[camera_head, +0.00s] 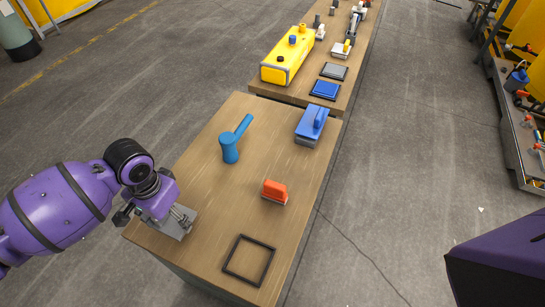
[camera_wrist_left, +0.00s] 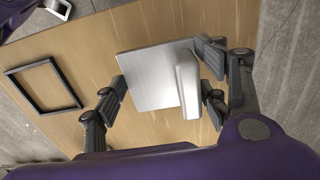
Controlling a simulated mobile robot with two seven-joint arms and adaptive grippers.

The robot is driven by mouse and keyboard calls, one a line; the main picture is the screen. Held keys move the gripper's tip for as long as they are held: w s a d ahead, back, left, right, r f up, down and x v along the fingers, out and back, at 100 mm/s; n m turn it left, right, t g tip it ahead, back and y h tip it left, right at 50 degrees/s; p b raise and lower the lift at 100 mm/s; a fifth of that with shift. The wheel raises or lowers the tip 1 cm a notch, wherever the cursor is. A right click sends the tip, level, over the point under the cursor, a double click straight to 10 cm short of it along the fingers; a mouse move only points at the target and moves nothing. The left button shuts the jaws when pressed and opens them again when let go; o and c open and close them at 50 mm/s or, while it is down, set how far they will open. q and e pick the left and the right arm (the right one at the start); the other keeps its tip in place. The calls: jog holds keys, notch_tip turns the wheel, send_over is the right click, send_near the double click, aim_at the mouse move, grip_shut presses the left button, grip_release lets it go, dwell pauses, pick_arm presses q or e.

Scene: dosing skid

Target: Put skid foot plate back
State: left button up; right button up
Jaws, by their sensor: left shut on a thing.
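The skid foot plate is a flat grey metal plate with a raised grip bar (camera_wrist_left: 187,84); its bare face (camera_wrist_left: 148,80) shows in the left wrist view. In the head view the plate (camera_head: 172,229) is at the near left edge of the wooden table, partly hidden under my left gripper (camera_head: 166,215). My left gripper (camera_wrist_left: 165,90) is shut on the plate. An empty black square frame (camera_head: 249,260) lies flat at the table's near right; it also shows at the left of the wrist view (camera_wrist_left: 43,88). The plate is apart from it. My right gripper is not in view.
An orange-handled block (camera_head: 274,192) stands behind the frame. A blue mallet-like tool (camera_head: 230,148) and a blue-handled block (camera_head: 312,126) stand farther back. A yellow case (camera_head: 288,65) is on the far table. Bare table (camera_head: 215,215) lies between plate and frame.

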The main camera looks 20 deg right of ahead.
aim_at(171, 221)
pick_arm(q)
jog(key=f, duration=0.3)
jog(key=shift+w+a+f+b, duration=0.2)
jog(key=shift+a+f+b, duration=0.05)
jog(key=shift+f+b, duration=0.15)
jog(key=o, duration=1.2)
jog(key=shift+f, duration=0.1)
jog(key=o, duration=0.4)
